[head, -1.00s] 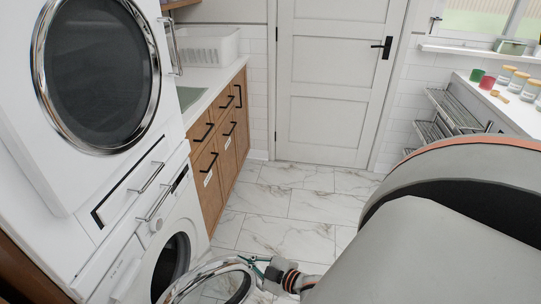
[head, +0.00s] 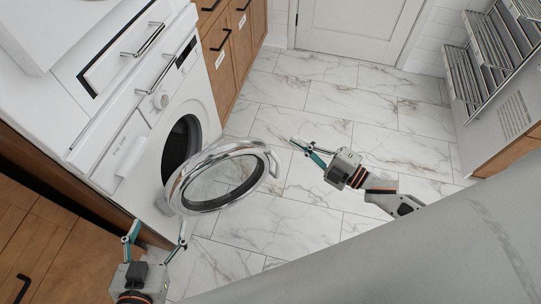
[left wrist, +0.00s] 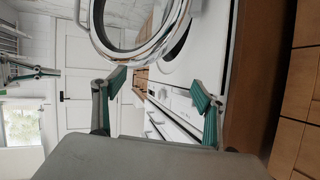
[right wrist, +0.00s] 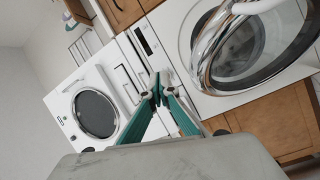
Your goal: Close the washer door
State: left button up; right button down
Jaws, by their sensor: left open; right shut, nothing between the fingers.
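The washer (head: 160,105) is the lower white machine at the left of the head view. Its round door (head: 222,178), a chrome ring with dark glass and a handle on its far edge, stands wide open into the room. The dark drum opening (head: 180,145) shows. My right gripper (head: 294,142) is shut and empty, a little to the right of the door's handle and apart from it. My left gripper (head: 155,235) is open and empty, in front of the washer, nearer than the door. The door also shows in the left wrist view (left wrist: 165,45) and the right wrist view (right wrist: 215,50).
A second white machine (right wrist: 93,110) with a round dark window is stacked above the washer. Wooden cabinets stand beyond the washer (head: 228,50) and on its near side (head: 50,240). A metal rack (head: 485,60) is at the right. The marble floor between is clear.

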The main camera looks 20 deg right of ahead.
jog(key=s+d+f+n+g+y+b, duration=0.1)
jog(key=s+f+n+g+y+b, duration=0.25)
jog(key=f+n+b, duration=0.65)
jog(key=m+g+p, duration=0.2)
send_near(256, 154)
jog(key=a, duration=0.4)
pick_arm(q)
notch_tip(256, 154, down, 7)
jog(key=s+d, duration=0.2)
jog(key=shift+s+d+n+g+h, duration=0.2)
jog(key=shift+d+n+g+h, duration=0.1)
jog(key=shift+n+g+h, duration=0.1)
pick_arm(e)
jog(key=shift+w+a+f+t+y, duration=0.1)
jog(key=shift+w+a+f+y, duration=0.1)
jog(key=shift+w, duration=0.35)
jog(key=shift+w+a+f+t+y, duration=0.1)
jog(key=shift+w+f, duration=0.05)
jog(key=shift+w, duration=0.35)
jog(key=shift+w+a+f+t+y, duration=0.1)
jog(key=shift+w+f+y, duration=0.1)
jog(key=shift+w, duration=0.35)
jog(key=shift+w, duration=0.1)
